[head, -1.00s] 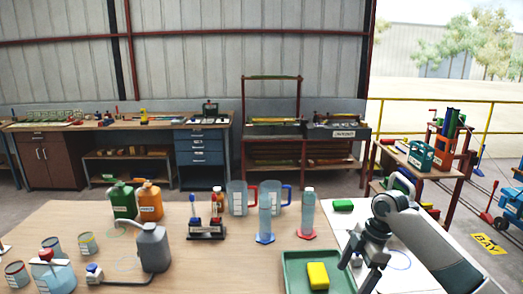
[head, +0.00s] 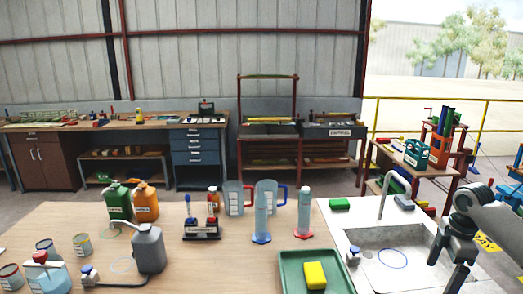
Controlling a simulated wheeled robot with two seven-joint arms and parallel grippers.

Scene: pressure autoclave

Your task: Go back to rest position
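My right gripper (head: 449,265) hangs at the right, over the right part of the sink unit (head: 335,222). Its two fingers point down with a gap between them, and nothing shows between them. My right arm comes in from the right edge. My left gripper is not in view. A yellow sponge-like block (head: 315,275) lies in the green tray (head: 347,272) at the front of the table, to the left of my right gripper and apart from it.
The wooden table (head: 215,265) holds a grey can (head: 149,249), a green can (head: 117,202), an orange can (head: 145,203), measuring jugs (head: 236,198) and tall cylinders (head: 304,210). A tap (head: 384,195) rises behind the sink basin. The front middle of the table is clear.

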